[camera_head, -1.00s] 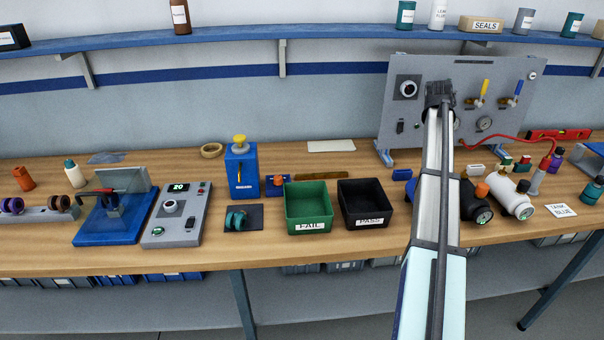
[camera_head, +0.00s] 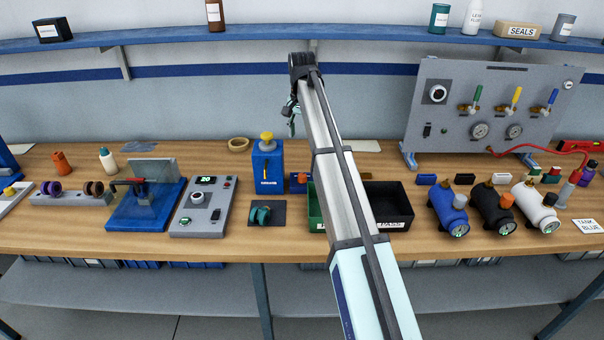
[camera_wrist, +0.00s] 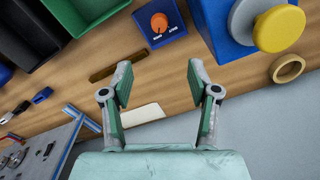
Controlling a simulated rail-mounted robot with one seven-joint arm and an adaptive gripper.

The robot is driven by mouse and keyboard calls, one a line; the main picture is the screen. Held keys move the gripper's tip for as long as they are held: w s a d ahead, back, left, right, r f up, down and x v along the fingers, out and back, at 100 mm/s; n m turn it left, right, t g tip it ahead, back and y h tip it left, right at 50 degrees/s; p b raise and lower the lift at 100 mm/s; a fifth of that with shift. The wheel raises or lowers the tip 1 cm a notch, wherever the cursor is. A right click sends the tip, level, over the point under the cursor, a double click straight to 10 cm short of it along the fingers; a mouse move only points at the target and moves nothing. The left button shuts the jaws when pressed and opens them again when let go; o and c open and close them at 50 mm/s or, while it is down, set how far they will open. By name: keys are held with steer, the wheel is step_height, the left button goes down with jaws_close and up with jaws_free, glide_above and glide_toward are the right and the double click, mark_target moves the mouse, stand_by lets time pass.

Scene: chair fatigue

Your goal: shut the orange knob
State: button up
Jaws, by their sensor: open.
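A small blue box (camera_wrist: 158,28) carries a round orange knob (camera_wrist: 159,22), seen from above in the wrist view with small white lettering beside it. In the head view, the box's orange knob (camera_head: 302,178) shows small behind the green bin, beside the tall blue dispenser. Another orange knob (camera_head: 507,200) sits on the black tank (camera_head: 488,212) at the right. My gripper (camera_wrist: 160,85) is open and empty, its two green-padded fingers apart. In the head view, my gripper (camera_head: 292,112) hangs above the back of the bench, clear of the box.
The blue dispenser with a yellow cap (camera_wrist: 279,28) stands close beside the box, with a tape ring (camera_wrist: 287,68) near it. My arm partly covers the green bin (camera_head: 315,207) and black bin (camera_head: 390,203). A grey valve panel (camera_head: 485,105) stands at the right.

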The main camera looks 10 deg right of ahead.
mark_target(302, 175)
step_height(302, 175, down, 17)
steer(key=p, duration=0.4)
steer(key=shift+d+r, duration=0.1)
steer(key=shift+c, duration=0.3)
jaws_close()
